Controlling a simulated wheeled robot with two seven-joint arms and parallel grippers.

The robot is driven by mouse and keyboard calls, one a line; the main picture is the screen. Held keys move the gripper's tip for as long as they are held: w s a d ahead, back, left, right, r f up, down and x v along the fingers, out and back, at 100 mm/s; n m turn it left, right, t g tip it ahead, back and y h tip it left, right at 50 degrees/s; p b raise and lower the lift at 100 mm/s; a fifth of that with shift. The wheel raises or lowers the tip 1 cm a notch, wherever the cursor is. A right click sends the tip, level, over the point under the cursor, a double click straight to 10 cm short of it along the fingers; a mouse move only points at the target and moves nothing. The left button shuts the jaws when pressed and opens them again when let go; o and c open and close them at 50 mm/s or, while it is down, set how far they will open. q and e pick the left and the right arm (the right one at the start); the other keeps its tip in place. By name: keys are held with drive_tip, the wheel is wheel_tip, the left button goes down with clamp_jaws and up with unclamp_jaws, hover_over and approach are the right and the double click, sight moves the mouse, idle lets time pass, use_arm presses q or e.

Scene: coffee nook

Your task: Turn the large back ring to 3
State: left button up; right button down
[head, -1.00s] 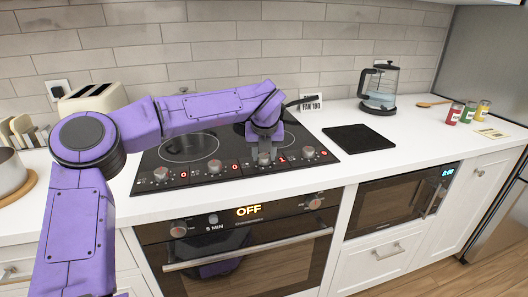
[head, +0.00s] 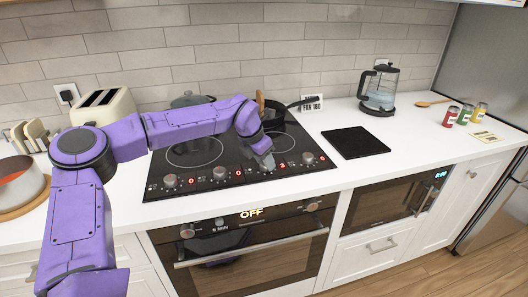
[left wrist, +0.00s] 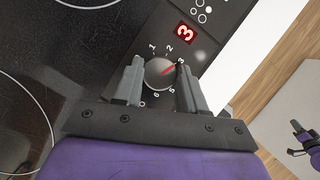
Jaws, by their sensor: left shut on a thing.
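My left gripper (head: 268,167) is at the front strip of the black hob (head: 228,150), shut on a round steel control knob (left wrist: 157,75). In the left wrist view the gripper's two grey fingers (left wrist: 158,88) stand on either side of the knob. The knob's red pointer line aims at the printed 3. A lit red display (left wrist: 186,32) beside it reads 3. In the head view the gripper hides most of this knob. A small purple and dark part at the right edge of the left wrist view may be my right gripper; its fingers are unclear.
Other knobs stand along the strip, at left (head: 170,181), beside it (head: 220,173) and at right (head: 308,158); their displays look like 0. A dark pan (head: 275,106) and a pot lid (head: 192,98) are at the back. A black mat (head: 356,141) and kettle (head: 379,89) are right.

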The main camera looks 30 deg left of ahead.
use_arm(q)
drive_tip(key=shift+m+h+p, duration=0.3)
drive_tip(key=shift+m+p, duration=0.45)
drive_tip(key=shift+m, duration=0.25)
drive_tip(key=o, duration=1.1)
drive_tip(key=shift+f, duration=0.1)
drive_tip(key=shift+c, duration=0.2)
drive_tip(key=b+v, duration=0.1)
drive_tip(key=v, duration=0.9)
drive_tip(key=shift+w+a+r, duration=0.15)
drive_tip(key=shift+a+r, duration=0.05)
drive_tip(key=shift+r, duration=0.1)
